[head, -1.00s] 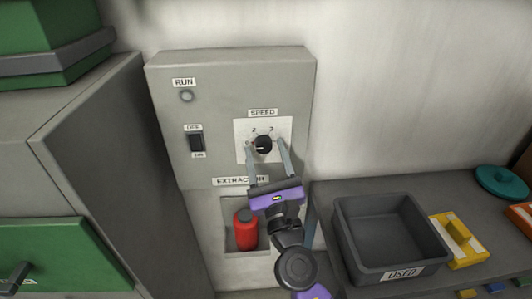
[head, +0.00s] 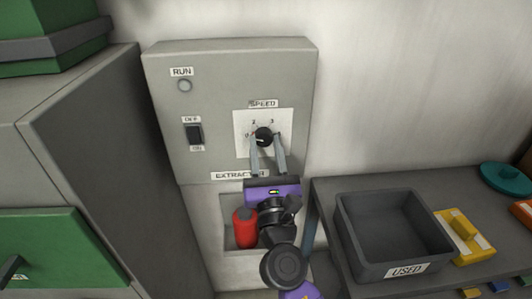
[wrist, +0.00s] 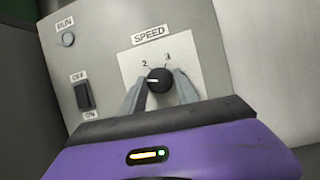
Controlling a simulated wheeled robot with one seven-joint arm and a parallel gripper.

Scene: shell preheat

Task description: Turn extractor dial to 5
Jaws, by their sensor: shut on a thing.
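The extractor dial is a round black knob (head: 264,136) on a white plate under the SPEED label, on the grey extractor box (head: 165,110). The wrist view shows the knob (wrist: 159,81) with a white pointer line aimed left, below the 2. The numbers 2 and 3 are readable above it; the lower part of the scale is hidden by my gripper. My gripper (head: 267,143) comes from below, and its two grey fingers are shut on the knob, one on each side, as the wrist view also shows (wrist: 160,92).
A round RUN lamp (head: 185,86) and a black OFF/ON switch (head: 194,134) sit left of the dial. A red bottle (head: 244,228) stands in the recess below. A grey USED bin (head: 357,240) is on the bench to the right. A green-fronted cabinet (head: 62,248) stands left.

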